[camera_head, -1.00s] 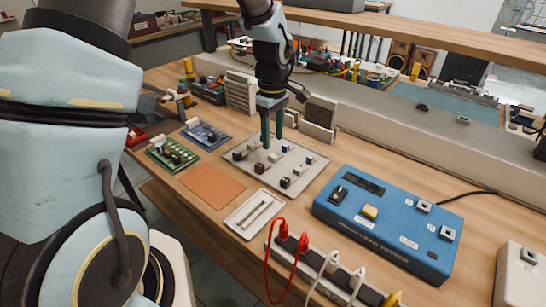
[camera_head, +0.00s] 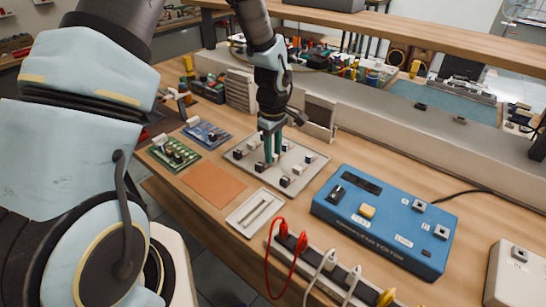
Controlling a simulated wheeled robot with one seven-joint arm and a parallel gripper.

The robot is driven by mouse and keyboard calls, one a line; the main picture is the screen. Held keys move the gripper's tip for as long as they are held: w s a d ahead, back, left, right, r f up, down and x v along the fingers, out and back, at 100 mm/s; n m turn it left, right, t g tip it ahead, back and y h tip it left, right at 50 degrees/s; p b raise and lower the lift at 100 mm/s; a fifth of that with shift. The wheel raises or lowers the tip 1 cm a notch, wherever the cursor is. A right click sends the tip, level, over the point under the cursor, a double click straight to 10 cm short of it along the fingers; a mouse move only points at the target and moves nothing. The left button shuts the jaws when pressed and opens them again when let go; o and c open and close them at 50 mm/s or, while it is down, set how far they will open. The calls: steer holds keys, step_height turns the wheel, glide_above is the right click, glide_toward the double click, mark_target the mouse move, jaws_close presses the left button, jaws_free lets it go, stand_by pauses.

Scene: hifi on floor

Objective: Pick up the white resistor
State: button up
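A light grey tray (camera_head: 314,164) on the workbench holds several small parts, some white and some dark. Several of the parts are white, and I cannot tell for sure which is the white resistor. My gripper (camera_head: 272,160) points down over the middle of the tray, its teal fingers low among the parts. A narrow gap shows between the fingers. A small white part seems to be at the fingertips, partly hidden by them; no grip on it can be made out.
A blue tester box (camera_head: 385,222) stands right of the tray. A small pale tray (camera_head: 240,222), a power strip (camera_head: 330,268) with plugs and an orange mat (camera_head: 212,186) lie in front. Green (camera_head: 173,154) and blue (camera_head: 206,134) circuit boards lie left. A low ledge runs behind.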

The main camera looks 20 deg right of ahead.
jaws_close()
steer(key=shift+r, duration=0.1)
stand_by(0.3)
